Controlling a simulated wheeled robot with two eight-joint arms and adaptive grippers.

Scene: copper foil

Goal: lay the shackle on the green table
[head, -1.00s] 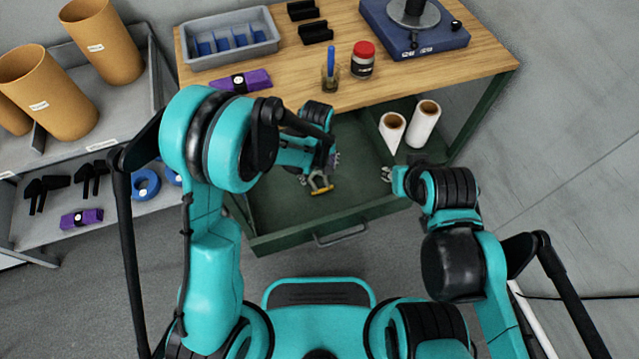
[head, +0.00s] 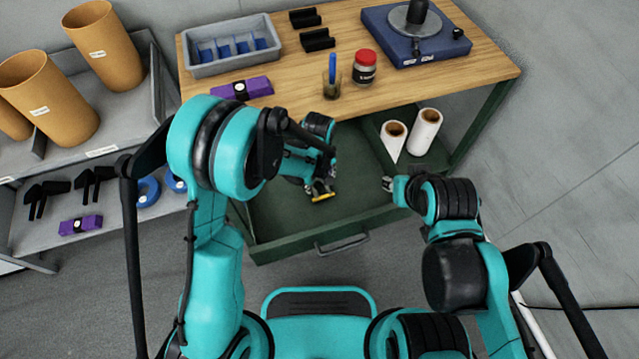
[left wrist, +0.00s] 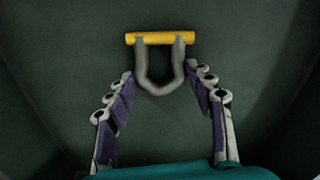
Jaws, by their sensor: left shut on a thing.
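The shackle, a grey U-shaped bow with a yellow pin, shows in the left wrist view (left wrist: 158,75) with its pin at the far end. In the head view its yellow pin (head: 322,197) shows over the open green drawer (head: 280,222). My left gripper (head: 318,186) is shut on the bow, with one finger on each side of it in the left wrist view (left wrist: 158,82). I cannot tell the shackle's height above the drawer floor. The green-framed table has a wooden top (head: 300,85). My right gripper (head: 388,184) is small near the drawer's right side; its jaws are unclear.
On the tabletop are a grey bin (head: 232,48), a purple block (head: 241,89), a glass with a blue stick (head: 332,88), a red-lidded jar (head: 364,68) and a blue machine (head: 418,35). The tabletop's front middle-right is clear.

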